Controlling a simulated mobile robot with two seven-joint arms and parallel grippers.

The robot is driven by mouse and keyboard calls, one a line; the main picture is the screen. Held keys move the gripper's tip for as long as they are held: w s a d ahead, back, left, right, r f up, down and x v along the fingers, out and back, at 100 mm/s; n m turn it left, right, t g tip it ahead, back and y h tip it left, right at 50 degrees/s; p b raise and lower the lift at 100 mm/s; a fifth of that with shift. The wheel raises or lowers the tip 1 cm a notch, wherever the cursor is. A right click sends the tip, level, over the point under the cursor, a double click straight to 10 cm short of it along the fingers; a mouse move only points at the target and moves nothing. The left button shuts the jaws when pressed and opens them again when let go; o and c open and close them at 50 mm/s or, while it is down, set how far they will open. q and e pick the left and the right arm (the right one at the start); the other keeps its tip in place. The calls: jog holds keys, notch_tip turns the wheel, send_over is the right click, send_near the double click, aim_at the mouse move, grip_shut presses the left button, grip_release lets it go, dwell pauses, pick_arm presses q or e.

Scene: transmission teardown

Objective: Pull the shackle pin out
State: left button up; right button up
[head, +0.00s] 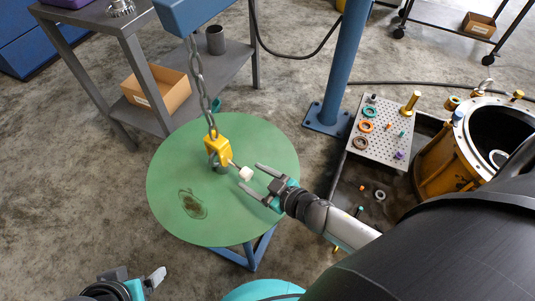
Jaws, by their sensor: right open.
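A yellow shackle block (218,150) hangs on a grey chain (199,80) over a round green table (275,145). A thin dark pin stem runs right from its lower side to a pale, blocky pin end (245,174). A grey metal loop shows at the block's left side. My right gripper (251,177) is open, with its two fingers pointing left at the pale pin end. The pin end appears at or just beyond the fingertips; contact cannot be told. My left gripper (152,279) is at the bottom left edge, partly out of frame, away from the shackle.
A blue post (345,65) stands behind the table. A perforated tray (383,132) with rings and small parts is at the right, beside a yellow housing (448,160). A grey bench (228,66) with a cardboard box (157,89) is at the upper left. A dark stain marks the table's front left.

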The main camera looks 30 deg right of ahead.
jog(key=shift+s+r, duration=0.1)
jog(key=shift+s, duration=0.15)
pick_arm(q)
notch_tip(320, 180, down, 11)
jog(key=s+g+p, duration=0.2)
jog(key=p, duration=0.3)
jog(key=shift+s+a+f+p, duration=0.2)
jog(key=shift+s+p, duration=0.05)
jog(key=shift+p, duration=0.05)
pick_arm(e)
jog(key=v, duration=1.4)
jog(key=shift+s+d+r, duration=0.2)
jog(key=shift+s+d, duration=0.05)
jog(key=shift+s, duration=0.05)
jog(key=shift+c, duration=0.4)
